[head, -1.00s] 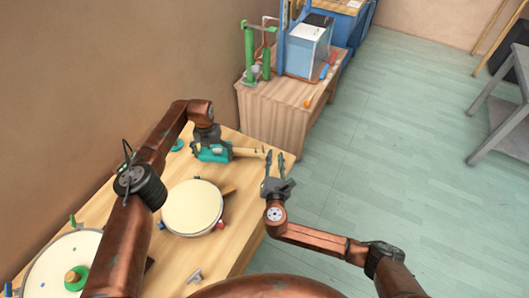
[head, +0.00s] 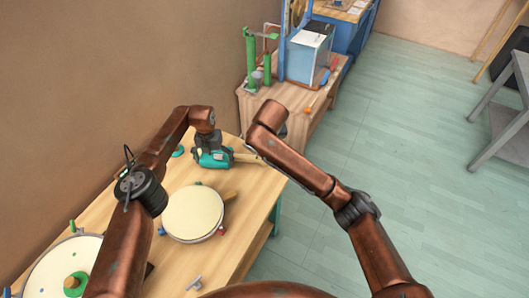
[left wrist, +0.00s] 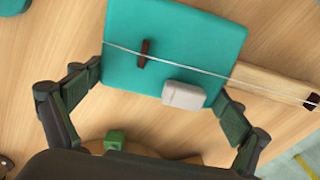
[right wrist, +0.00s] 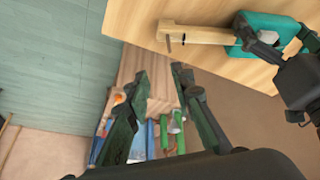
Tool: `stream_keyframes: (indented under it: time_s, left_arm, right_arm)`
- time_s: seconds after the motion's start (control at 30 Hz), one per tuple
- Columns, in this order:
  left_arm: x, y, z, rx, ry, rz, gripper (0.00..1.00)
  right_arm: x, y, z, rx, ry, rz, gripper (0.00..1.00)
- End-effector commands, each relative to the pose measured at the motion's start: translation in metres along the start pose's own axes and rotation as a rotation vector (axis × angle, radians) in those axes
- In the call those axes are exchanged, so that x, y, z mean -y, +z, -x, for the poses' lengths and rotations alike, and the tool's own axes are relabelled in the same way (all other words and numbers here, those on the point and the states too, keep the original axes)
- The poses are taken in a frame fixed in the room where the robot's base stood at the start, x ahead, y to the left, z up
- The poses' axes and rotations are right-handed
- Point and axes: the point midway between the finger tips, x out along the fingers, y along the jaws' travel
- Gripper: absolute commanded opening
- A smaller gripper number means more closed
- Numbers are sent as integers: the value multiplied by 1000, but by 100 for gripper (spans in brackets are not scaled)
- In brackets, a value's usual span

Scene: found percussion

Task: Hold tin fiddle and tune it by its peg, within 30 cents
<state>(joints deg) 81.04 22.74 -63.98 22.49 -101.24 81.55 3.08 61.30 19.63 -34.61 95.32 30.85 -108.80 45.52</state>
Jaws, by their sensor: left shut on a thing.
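The tin fiddle (head: 214,160) lies at the far end of the wooden bench, a teal box with a pale wooden neck pointing right. In the left wrist view its teal body (left wrist: 205,35) shows a string, a brown bridge and a light grey block. My left gripper (left wrist: 160,85) is shut on the body, one finger at each side. In the right wrist view a small dark peg (right wrist: 168,44) shows at the end of the neck. My right gripper (right wrist: 160,76) is open and empty, apart from the neck. In the head view its fingers are hidden behind my right arm.
A round cream drum (head: 192,211) stands nearer on the bench (head: 245,205), with another round drum (head: 52,262) at lower left. A second table (head: 262,105) beyond carries green posts (head: 251,62) and a blue tank (head: 303,58).

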Motion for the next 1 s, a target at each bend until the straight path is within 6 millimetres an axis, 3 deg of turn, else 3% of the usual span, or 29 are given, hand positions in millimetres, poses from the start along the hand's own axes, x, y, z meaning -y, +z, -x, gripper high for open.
stream_keyframes:
  time_s: [0.13, 0.27, 0.7, 1.0]
  left_arm:
    - [0, 0, 0, 0, 0, 1, 60]
    - [0, 0, 0, 0, 0, 1, 60]
    - [0, 0, 0, 0, 0, 0, 60]
    - [0, 0, 0, 0, 0, 0, 60]
  right_arm:
    - [11, 2, 12, 44, -40, -81, 22]
    - [13, 4, 8, 57, -48, -102, 22]
    - [16, 8, -71, 57, -45, -101, 22]
    - [18, 9, -102, 54, -48, -100, 22]
